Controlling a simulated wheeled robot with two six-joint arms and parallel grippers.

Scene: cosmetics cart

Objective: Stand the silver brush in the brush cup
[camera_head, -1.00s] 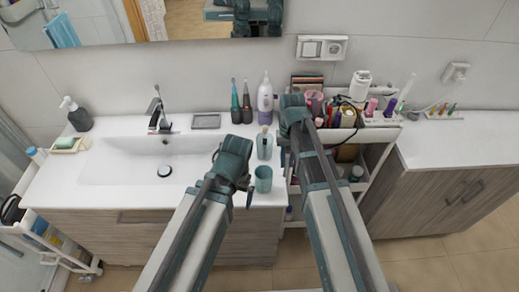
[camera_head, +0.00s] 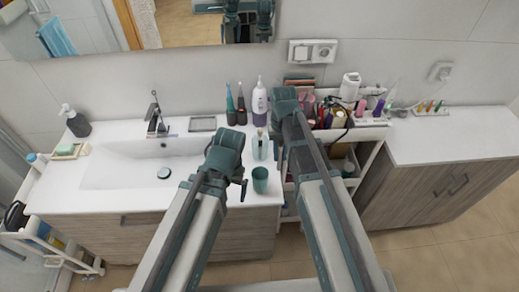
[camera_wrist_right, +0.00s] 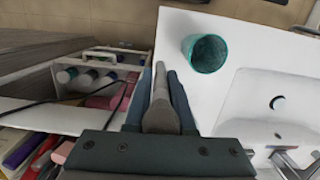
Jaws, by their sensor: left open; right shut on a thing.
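The teal brush cup (camera_head: 260,180) stands upright at the front of the white counter, right of the sink; its open mouth shows in the right wrist view (camera_wrist_right: 205,53). My right gripper (camera_wrist_right: 162,90) is shut on a slim grey thing, which looks like the silver brush (camera_wrist_right: 160,112). The cup is apart from it, up and to the right in that view. In the head view my right gripper (camera_head: 284,105) is beyond the cup, near the cart, and hides what it holds. My left gripper (camera_head: 240,183) is open and empty, just left of the cup.
A pale teal bottle (camera_head: 260,146) stands behind the cup. Toothbrushes (camera_head: 236,104) and a white-purple bottle (camera_head: 259,104) stand near the wall. The crowded cosmetics cart (camera_head: 356,122) is on the right. The sink (camera_head: 140,165) lies left.

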